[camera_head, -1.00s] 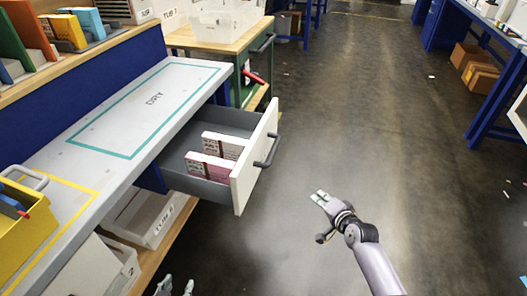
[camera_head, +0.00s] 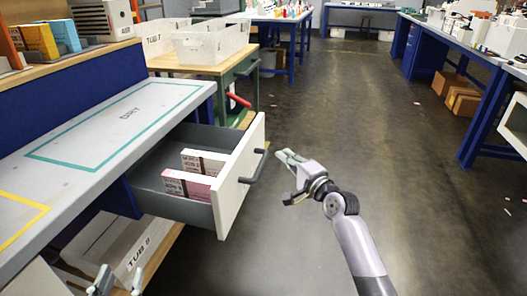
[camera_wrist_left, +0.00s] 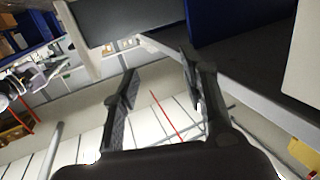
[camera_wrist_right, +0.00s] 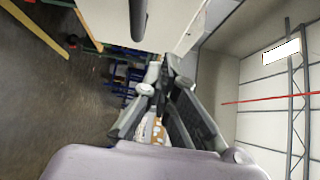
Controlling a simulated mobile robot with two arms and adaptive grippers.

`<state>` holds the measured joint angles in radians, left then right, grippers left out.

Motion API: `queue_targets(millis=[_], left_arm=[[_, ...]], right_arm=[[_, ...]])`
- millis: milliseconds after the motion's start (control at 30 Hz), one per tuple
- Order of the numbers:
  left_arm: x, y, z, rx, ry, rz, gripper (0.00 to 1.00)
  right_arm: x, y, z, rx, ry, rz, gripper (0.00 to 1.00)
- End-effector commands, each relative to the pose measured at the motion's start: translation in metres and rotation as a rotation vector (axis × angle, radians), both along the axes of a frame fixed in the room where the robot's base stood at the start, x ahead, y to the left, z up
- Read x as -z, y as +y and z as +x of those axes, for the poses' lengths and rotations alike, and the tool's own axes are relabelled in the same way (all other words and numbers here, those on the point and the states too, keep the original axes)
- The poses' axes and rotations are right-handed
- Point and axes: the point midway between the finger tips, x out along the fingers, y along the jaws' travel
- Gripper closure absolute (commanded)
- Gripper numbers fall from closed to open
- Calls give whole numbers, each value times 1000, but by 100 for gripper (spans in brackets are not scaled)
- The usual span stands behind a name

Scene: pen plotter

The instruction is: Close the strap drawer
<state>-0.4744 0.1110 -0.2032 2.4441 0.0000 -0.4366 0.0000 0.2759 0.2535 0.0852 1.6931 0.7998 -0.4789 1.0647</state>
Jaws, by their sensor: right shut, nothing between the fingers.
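The drawer (camera_head: 188,207) is pulled out from under the grey bench, with a grey tray body and a white front (camera_head: 240,180). Its dark bar handle (camera_head: 254,166) faces right. Several small white and pink boxes (camera_head: 190,183) lie inside. My right gripper (camera_head: 285,157) is shut and empty, just right of the handle and apart from it. The right wrist view shows the handle (camera_wrist_right: 138,18) and the white front beyond the fingertips. My left gripper (camera_head: 119,276) is open and empty, low at the bottom left, before the lower shelf.
The bench top marked DRY (camera_head: 125,115) lies above the drawer. A tub (camera_head: 115,255) stands on the lower shelf. A green-legged cart (camera_head: 222,68) with clear tubs stands behind the drawer. The floor (camera_head: 370,130) right of the drawer is clear.

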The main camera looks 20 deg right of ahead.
Motion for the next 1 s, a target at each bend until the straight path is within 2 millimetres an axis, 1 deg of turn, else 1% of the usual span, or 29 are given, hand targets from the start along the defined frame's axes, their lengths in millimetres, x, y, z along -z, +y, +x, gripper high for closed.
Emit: queue_targets(millis=[100, 367, 500, 700, 1000], left_arm=[[-19, -4, 2, 7, -111, -29, 60], [-63, -8, -5, 21, -353, -93, 60], [-83, -9, -12, 27, -462, -123, 60], [-100, -9, -20, 33, -557, -150, 60], [-104, -9, -23, 34, -581, -157, 60]], right_arm=[[1, 4, 17, 0, -2, -1, 100], [2, 10, 48, -1, -1, -1, 100], [2, 27, 60, -1, -1, 2, 100], [1, 39, 69, 1, 1, 0, 100], [1, 43, 71, 1, 1, -1, 100]])
